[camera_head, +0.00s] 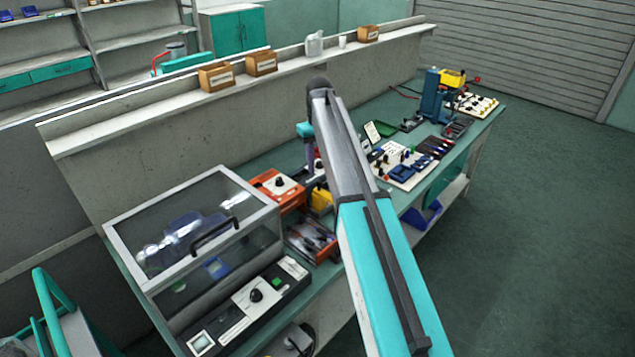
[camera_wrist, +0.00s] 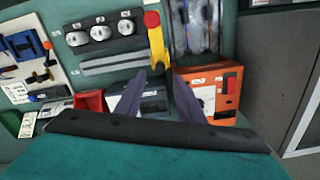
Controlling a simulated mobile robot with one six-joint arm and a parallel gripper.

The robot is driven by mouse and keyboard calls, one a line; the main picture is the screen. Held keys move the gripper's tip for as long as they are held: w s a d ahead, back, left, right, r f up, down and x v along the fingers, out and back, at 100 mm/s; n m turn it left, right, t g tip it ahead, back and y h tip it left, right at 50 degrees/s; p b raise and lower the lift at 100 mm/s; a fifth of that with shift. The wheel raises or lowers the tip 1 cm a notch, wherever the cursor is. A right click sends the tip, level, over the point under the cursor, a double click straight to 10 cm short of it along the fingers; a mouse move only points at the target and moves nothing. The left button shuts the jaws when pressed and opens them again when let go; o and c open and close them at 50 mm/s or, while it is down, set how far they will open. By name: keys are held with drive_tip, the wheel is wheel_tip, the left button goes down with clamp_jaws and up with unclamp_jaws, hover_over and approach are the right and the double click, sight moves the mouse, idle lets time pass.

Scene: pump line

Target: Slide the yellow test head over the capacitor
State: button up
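In the wrist view a yellow part with a red round end (camera_wrist: 156,38), possibly the test head, stands just ahead of my gripper (camera_wrist: 159,75). The two dark fingers are apart with nothing between them, so it is open. The fingertips are near the lower end of the yellow part; contact cannot be told. In the head view a yellow part (camera_head: 321,200) shows beside an orange box, partly behind my arm; the gripper is mostly hidden there. Three round silvery pieces (camera_wrist: 100,33) sit in a dark holder left of the yellow part. I cannot tell which thing is the capacitor.
An orange box (camera_wrist: 222,92) is close right of the fingers in the wrist view. A clear-lidded case (camera_head: 195,235) and a control panel (camera_head: 250,305) are at the near left of the bench. A blue press with a yellow top (camera_head: 452,79) stands at the far end.

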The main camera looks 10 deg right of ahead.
sight(319, 181)
drive_tip(key=shift+f+b, duration=1.5)
drive_tip(key=shift+f, duration=1.55)
drive_tip(key=shift+c, duration=0.4)
clamp_jaws()
